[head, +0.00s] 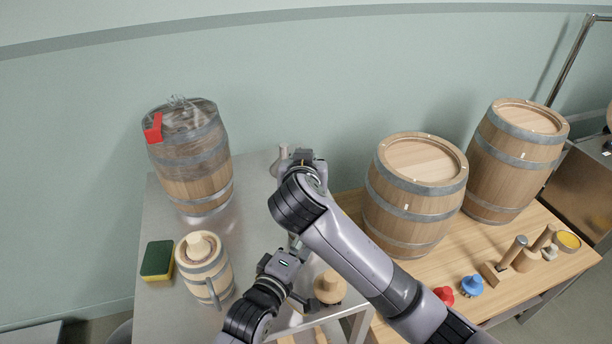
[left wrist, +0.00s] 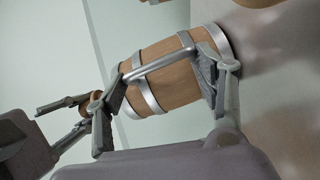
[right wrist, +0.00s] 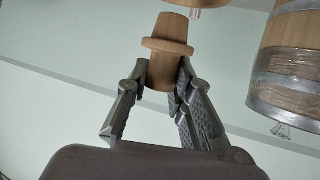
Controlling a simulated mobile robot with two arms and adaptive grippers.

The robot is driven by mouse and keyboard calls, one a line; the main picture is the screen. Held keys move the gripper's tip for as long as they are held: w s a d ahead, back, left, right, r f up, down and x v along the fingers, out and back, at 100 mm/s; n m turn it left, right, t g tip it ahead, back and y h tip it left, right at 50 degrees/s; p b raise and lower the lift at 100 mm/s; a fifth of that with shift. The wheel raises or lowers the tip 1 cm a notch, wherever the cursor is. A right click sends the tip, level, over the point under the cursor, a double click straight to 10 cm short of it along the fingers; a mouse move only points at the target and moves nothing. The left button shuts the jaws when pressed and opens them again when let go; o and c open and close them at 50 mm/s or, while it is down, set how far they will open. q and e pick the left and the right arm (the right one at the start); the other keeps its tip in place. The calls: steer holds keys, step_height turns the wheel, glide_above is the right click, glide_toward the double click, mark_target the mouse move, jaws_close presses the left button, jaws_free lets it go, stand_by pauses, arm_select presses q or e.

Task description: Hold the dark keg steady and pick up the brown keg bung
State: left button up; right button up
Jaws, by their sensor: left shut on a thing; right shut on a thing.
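The dark keg (left wrist: 165,90) is a small brown keg with metal bands and a bar handle in the left wrist view. My left gripper (left wrist: 162,66) is shut on it, with a finger near each end of the handle. The keg's base is at the metal table; contact is unclear. The brown keg bung (right wrist: 167,45) is between the fingers of my right gripper (right wrist: 164,72), shut on its narrower end. That gripper also shows near the keg's top end in the left wrist view. In the head view, my arms hide most of the keg and the bung.
A pale small keg (head: 203,278) with its own bung and a sponge (head: 157,260) stand at the left of the metal table (head: 160,320). A plastic-wrapped barrel (head: 195,165) is behind them. Two larger barrels, (head: 410,205) the nearer one, stand on the wooden table (head: 450,250).

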arm_select(q)
steer(key=shift+r, duration=0.2)
arm_select(e)
steer(key=shift+r, duration=2.35)
arm_select(q)
steer(key=o, duration=2)
steer(key=shift+f, duration=0.1)
